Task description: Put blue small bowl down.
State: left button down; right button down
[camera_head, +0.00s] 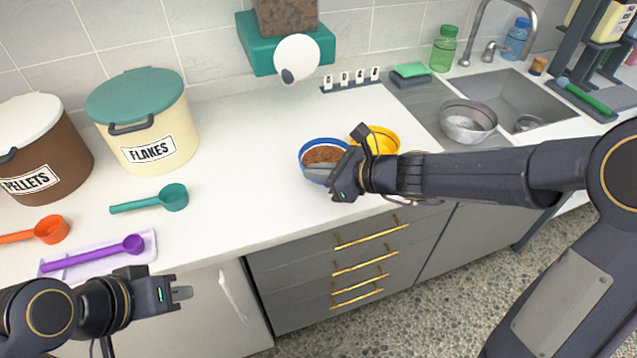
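The blue small bowl (310,145) holds brown food and is on the counter's middle front, next to a yellow bowl. My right gripper (320,172) reaches in from the right, with its fingers at the near rim of the blue bowl. It appears shut on that rim; the fingers and wrist hide part of the near side. I cannot tell whether the bowl touches the counter or is just above it. My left gripper (182,293) is empty in front of the counter, low at left; its finger gap is not clear.
The yellow bowl (384,139) is close behind my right wrist. A teal scoop (172,198), a purple scoop (133,244) and an orange scoop (50,229) lie at left, near the flakes bin (150,120). A metal bowl (468,120) is by the sink. Counter left of the blue bowl is clear.

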notch_tip(320, 180, down, 3)
jog(key=shift+f+b, duration=0.15)
jog(key=shift+b, duration=0.4)
jog(key=shift+f, duration=0.1)
jog(key=c, duration=1.6)
grip_release()
